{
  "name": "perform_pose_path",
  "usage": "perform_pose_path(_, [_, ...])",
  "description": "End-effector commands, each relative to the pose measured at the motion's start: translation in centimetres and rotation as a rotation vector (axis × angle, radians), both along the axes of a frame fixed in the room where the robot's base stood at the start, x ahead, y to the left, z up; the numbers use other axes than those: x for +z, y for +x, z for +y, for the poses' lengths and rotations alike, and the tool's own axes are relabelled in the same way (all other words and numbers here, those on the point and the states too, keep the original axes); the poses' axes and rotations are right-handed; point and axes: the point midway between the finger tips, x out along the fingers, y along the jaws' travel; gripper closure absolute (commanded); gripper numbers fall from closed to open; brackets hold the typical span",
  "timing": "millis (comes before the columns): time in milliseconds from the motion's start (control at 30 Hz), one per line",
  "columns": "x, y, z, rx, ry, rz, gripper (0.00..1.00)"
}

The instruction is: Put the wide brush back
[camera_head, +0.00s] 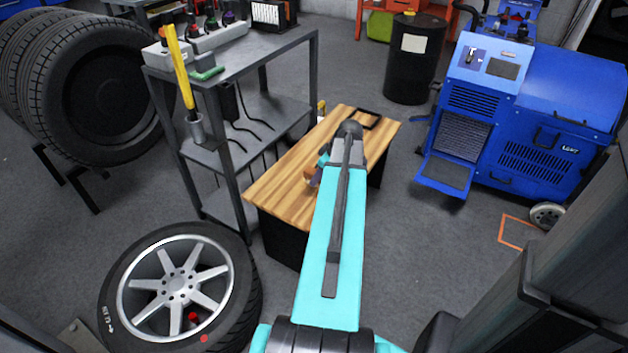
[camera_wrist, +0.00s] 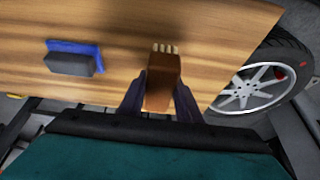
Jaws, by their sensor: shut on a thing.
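The wide brush (camera_wrist: 162,80) shows in the wrist view as a brown block with pale bristles at its far end. My gripper (camera_wrist: 160,98) has one dark finger on each side of it and is shut on it. In the head view a small brown part, which seems to be the brush (camera_head: 309,173), shows beside my arm, over the wooden tabletop. My arm hides most of the gripper there. Whether the brush touches the tabletop is unclear.
The wooden table (camera_head: 283,180) has a black rectangular outline (camera_head: 366,119) at its far end. A blue and grey item (camera_wrist: 72,58) lies on it. A wheel (camera_head: 180,285) lies at lower left. A grey shelf cart (camera_head: 225,155) stands left, a blue machine (camera_head: 560,115) right.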

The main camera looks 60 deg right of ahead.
Motion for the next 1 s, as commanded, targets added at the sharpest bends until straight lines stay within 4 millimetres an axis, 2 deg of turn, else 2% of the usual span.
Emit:
perform_pose_path(200, [-0.2, 1.6, -1.1, 0.0, -0.001, 0.0, 0.9])
perform_pose_path(633, [-0.2, 1.9, -1.2, 0.0, -0.001, 0.0, 0.9])
perform_pose_path(833, [-0.4, 3.1, -1.9, 0.001, -0.001, 0.0, 0.9])
perform_pose_path(1000, [-3.0, 2.9, -1.7, -0.001, 0.002, 0.001, 0.9])
